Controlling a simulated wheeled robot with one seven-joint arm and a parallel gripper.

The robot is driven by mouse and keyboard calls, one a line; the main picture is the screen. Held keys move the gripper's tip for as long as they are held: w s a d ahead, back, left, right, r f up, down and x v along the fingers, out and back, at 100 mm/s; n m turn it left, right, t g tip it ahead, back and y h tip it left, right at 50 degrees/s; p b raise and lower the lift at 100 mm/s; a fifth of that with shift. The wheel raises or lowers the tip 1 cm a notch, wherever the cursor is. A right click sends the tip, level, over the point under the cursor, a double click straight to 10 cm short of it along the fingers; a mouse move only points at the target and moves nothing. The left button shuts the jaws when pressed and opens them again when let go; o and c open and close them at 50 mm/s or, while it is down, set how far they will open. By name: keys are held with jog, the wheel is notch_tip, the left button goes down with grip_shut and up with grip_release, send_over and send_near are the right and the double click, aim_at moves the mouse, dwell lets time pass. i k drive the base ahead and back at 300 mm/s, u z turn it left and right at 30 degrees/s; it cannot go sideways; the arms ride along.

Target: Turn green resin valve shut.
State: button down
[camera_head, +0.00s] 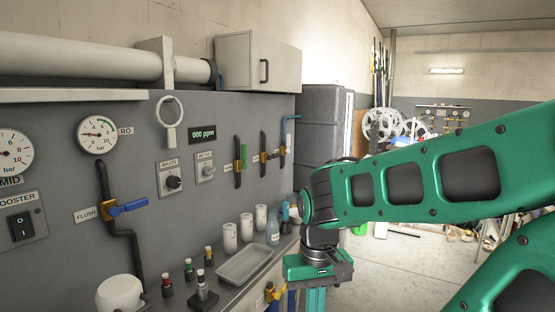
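A green valve handle (243,157) stands upright beside a dark vertical pipe (237,162) on the grey wall panel, at the centre left. It seems to lie along the pipe; the valve body is too small to make out. My gripper (316,301) hangs at the end of my green arm, low in the picture and right of the counter. It is apart from the green handle, below and to the right of it. The bottom edge of the picture cuts off its fingers, so their opening and anything between them cannot be judged.
More dark pipes with small valves (264,157) stand right of the green handle. A blue flush handle (128,207) is at the left. The counter below holds a grey tray (243,264), white cups (230,238) and a bottle (273,231). A dark cabinet (322,125) stands behind my arm.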

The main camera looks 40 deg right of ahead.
aim_at(244, 165)
jog(key=z, duration=0.8)
jog(key=k, duration=0.5)
jog(key=z, duration=0.35)
jog(key=i, duration=1.55)
jog(key=u, duration=0.5)
